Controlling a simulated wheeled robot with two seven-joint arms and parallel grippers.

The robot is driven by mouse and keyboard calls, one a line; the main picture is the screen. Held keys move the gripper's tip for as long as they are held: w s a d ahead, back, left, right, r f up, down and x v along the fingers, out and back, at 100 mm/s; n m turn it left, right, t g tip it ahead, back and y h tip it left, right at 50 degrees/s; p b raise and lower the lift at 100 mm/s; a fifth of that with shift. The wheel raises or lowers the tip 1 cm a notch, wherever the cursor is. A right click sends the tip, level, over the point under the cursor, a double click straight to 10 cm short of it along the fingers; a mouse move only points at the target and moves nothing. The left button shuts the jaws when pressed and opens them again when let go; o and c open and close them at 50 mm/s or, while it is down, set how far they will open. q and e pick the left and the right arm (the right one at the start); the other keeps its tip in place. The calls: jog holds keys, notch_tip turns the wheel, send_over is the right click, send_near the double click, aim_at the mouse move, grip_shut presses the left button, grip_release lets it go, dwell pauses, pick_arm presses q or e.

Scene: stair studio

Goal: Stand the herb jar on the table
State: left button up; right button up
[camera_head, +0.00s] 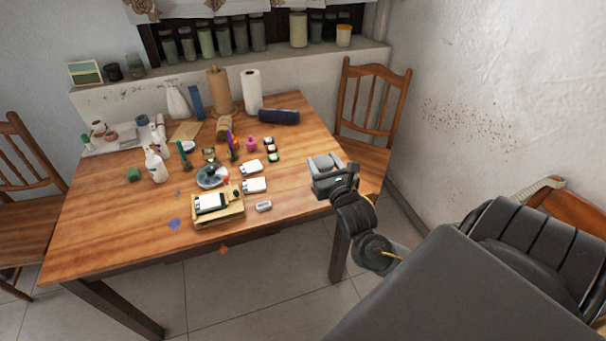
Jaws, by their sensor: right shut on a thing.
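My right gripper (325,166) is at the right edge of the wooden table (110,225), with its arm coming in from the lower right. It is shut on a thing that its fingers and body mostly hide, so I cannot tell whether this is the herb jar. Several green-grey jars (206,41) stand upright on the window ledge at the back; I cannot tell which, if any, is the herb jar. My left gripper is out of view.
A wooden tray (232,217), white boxes (255,185), bottles (155,166), a dark blue case (279,117) and paper rolls (252,91) crowd the table's middle and back. The table's front left is mostly clear. A wooden chair (374,100) stands behind the right side.

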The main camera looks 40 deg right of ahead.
jog(key=w+d+f, duration=0.3)
jog(key=w+f, duration=0.8)
jog(key=f, duration=0.1)
jog(key=shift+p, duration=0.4)
jog(key=shift+d, duration=0.1)
jog(key=shift+f, duration=0.2)
jog(key=o, duration=1.5)
jog(key=shift+c, duration=0.2)
